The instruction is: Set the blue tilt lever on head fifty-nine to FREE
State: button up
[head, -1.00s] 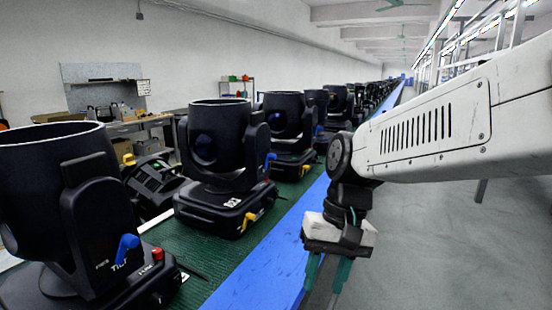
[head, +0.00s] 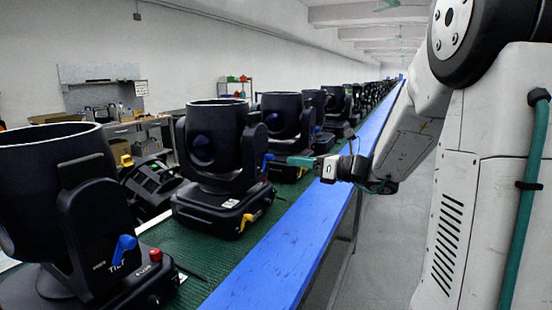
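Black moving heads stand in a row on the green belt. The nearest head (head: 85,215) has a blue tilt lever (head: 123,247) beside a partly readable "TILT" label. The second head (head: 215,150) has a blue lever (head: 267,159) on its right side and a yellow lever (head: 248,219) on its base. My gripper (head: 291,161) points left, level with the second head's blue lever and close to it in the picture. Its teal fingers are side-on, so I cannot tell their gap or whether they touch the lever. I cannot read any head number.
A third head (head: 287,117) and several more recede along the green belt (head: 205,258). The blue rail (head: 275,258) runs along the belt's right edge. A red knob (head: 155,255) sits on the nearest base. The grey floor right of the rail is open.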

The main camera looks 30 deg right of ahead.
jog(key=x, duration=0.7)
jog(key=shift+a, duration=0.15)
jog(key=shift+w, duration=0.15)
